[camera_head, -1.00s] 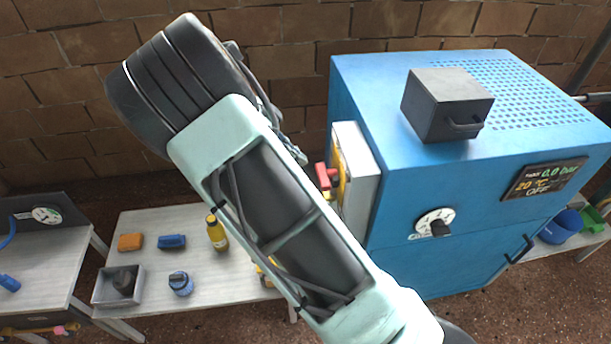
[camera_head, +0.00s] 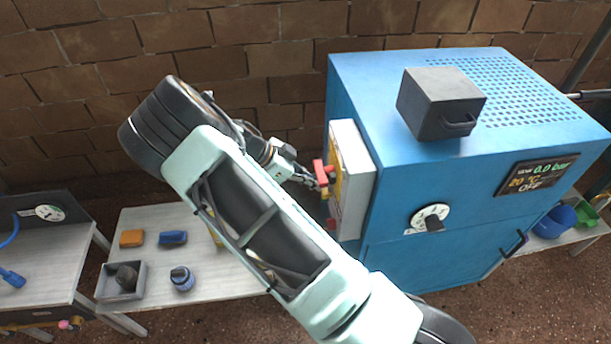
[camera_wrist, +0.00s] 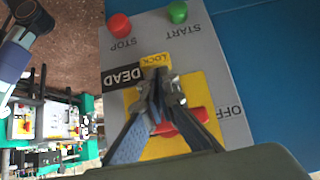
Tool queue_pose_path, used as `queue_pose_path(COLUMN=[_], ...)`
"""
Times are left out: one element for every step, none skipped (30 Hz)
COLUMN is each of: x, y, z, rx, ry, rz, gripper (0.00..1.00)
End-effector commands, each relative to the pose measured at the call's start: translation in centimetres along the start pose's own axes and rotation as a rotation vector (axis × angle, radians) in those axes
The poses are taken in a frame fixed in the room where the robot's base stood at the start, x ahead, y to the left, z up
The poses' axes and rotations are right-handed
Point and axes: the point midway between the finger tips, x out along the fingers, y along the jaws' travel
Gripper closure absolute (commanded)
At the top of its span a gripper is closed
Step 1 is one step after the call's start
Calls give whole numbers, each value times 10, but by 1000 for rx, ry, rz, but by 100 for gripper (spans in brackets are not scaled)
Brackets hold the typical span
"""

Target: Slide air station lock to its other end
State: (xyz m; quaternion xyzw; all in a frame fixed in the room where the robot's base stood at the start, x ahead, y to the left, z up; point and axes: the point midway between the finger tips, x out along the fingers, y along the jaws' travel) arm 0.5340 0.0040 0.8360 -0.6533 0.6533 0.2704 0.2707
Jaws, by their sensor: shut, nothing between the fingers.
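The air station is the blue cabinet (camera_head: 480,170) at right in the head view. On its left side is a grey switch panel (camera_head: 355,180) with a red handle (camera_head: 320,172). In the wrist view, the panel (camera_wrist: 235,120) has a yellow plate (camera_wrist: 205,95), the red handle (camera_wrist: 196,116) lying across it and a yellow LOCK label (camera_wrist: 154,60). My gripper (camera_wrist: 160,80) is shut and empty, its tips just below the LOCK label and in front of the yellow plate. It hides part of the handle and any lock piece behind it. I cannot tell whether it touches.
A red STOP button (camera_wrist: 119,25) and a green START button (camera_wrist: 178,12) sit close above the tips. A bench (camera_head: 225,270) with small items stands left of the cabinet. A dark box (camera_head: 440,105) sits on the cabinet top. A brick wall (camera_head: 220,50) is behind.

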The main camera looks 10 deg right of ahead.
Motion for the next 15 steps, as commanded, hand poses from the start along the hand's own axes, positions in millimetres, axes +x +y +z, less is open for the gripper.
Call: queue_pose_path(x=[3,5,6,6,7,7,7,7,7,7,7,7,7,7,8], y=[0,0,0,0,0,0,0,0,0,0,0,0,0,0,0], z=[0,0,0,0,0,0,0,0,0,0,0,0,0,1,2], rx=[0,-1,-1,-1,-1,-1,-1,-1,-1,-1,-1,-1,-1,-1,-1], ry=[1,1,0,0,0,0,0,0,0,0,0,0,0,0,0], rz=[1,1,1,1,1,1,1,1,1,1,1,1,0,0,0], gripper=[100,100,100,100,100,100,100,100,100,100,100,100,100,100,100])
